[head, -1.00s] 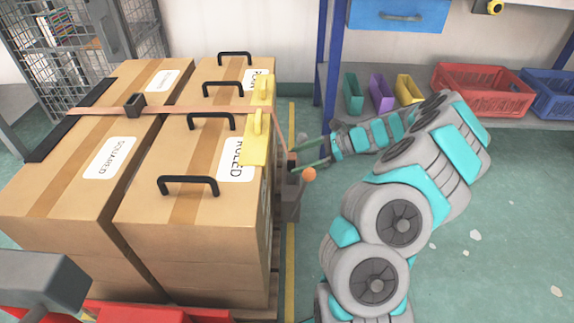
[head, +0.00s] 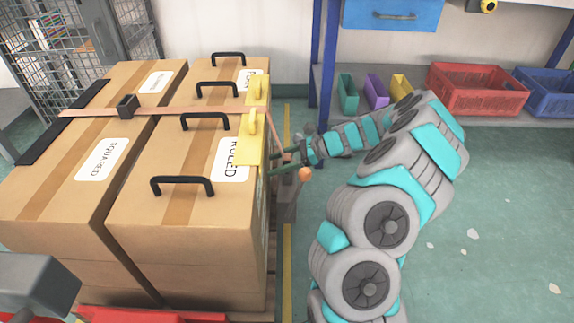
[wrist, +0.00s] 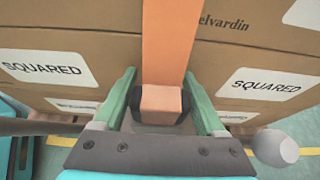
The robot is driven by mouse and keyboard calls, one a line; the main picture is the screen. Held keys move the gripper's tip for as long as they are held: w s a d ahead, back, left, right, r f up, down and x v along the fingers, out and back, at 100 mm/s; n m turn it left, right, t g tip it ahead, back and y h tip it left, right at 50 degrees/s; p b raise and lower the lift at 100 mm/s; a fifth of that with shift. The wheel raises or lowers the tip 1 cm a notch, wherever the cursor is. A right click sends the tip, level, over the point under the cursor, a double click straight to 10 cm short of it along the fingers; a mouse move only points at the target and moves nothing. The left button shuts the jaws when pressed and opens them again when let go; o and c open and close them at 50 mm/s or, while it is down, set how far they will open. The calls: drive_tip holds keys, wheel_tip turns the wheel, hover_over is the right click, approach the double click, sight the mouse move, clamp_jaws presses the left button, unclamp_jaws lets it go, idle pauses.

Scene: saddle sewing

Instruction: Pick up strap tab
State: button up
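An orange strap (head: 180,110) runs over the boxes and down their right side. In the wrist view the strap (wrist: 166,45) hangs down to a blocky tan strap tab (wrist: 161,102), with dark parts at both its sides. My gripper (wrist: 160,76) is open, with one green finger on each side of the tab and small gaps showing. In the head view my gripper (head: 271,163) reaches in at the boxes' right side; the tab there is small and partly hidden by the fingers.
Stacked cardboard boxes (head: 165,235) with black handles fill the left. A yellow corner guard (head: 249,151) sits under the strap at their edge. An orange ball knob (head: 305,174) is close below my gripper. Red (head: 478,90) and blue (head: 548,92) bins are on the shelf behind.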

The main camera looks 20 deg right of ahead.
drive_tip(key=c, duration=1)
drive_tip(key=shift+r, duration=0.1)
